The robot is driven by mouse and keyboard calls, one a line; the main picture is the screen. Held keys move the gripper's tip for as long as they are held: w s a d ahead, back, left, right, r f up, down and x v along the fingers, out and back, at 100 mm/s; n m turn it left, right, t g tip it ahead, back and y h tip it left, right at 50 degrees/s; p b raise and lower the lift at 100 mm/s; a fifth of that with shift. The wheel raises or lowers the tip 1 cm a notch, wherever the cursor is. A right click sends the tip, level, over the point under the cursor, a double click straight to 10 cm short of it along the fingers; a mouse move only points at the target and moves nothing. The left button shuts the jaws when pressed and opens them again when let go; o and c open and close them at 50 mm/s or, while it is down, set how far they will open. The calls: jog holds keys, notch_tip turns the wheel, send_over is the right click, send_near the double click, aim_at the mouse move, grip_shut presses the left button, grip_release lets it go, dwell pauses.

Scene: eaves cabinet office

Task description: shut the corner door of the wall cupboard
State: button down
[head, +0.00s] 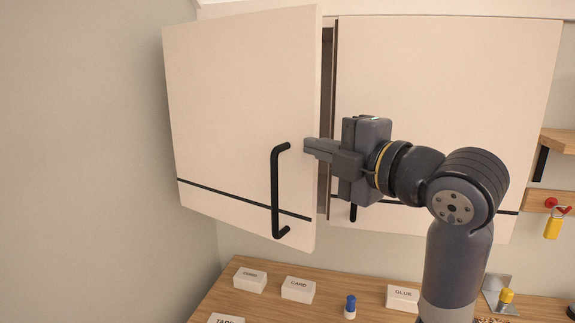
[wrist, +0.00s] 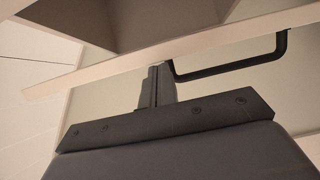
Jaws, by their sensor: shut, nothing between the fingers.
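The corner door (head: 225,110) of the wall cupboard is the left one, pale with a dark stripe and a black bar handle (head: 276,190). It stands open, its free right edge swung out and a dark gap showing beside it. My gripper (head: 308,145) is shut and empty, its fingertips overlapping the door's free edge, right of the handle's top. In the wrist view the shut fingers (wrist: 157,85) point at the pale door edge (wrist: 130,55), with the handle (wrist: 235,68) beside them. I cannot tell whether they touch the door.
The right door (head: 450,100) looks shut, behind my arm. Below is a wooden worktop (head: 255,300) with white labelled boxes (head: 298,289) and a blue-capped bottle (head: 350,306). A shelf (head: 558,142) and a yellow padlock (head: 552,228) are at the right. The left wall is bare.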

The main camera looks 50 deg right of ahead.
jog(key=d, duration=0.2)
jog(key=w+d, duration=0.1)
jog(key=d, duration=0.5)
jog(key=shift+w+d, duration=0.25)
jog(key=shift+w, duration=0.15)
jog(key=s+a+b, duration=0.1)
jog(key=s, duration=0.9)
jog(key=shift+s+a+b, duration=0.25)
jog(key=shift+s+b, duration=0.1)
jog(key=shift+w, duration=0.15)
jog(key=w, duration=0.3)
jog(key=w+d+p, duration=0.1)
jog(key=w, duration=0.6)
jog(key=shift+w+d+p, duration=0.2)
jog(key=shift+w+p, duration=0.05)
jog(key=shift+p, duration=0.05)
jog(key=shift+s, duration=0.15)
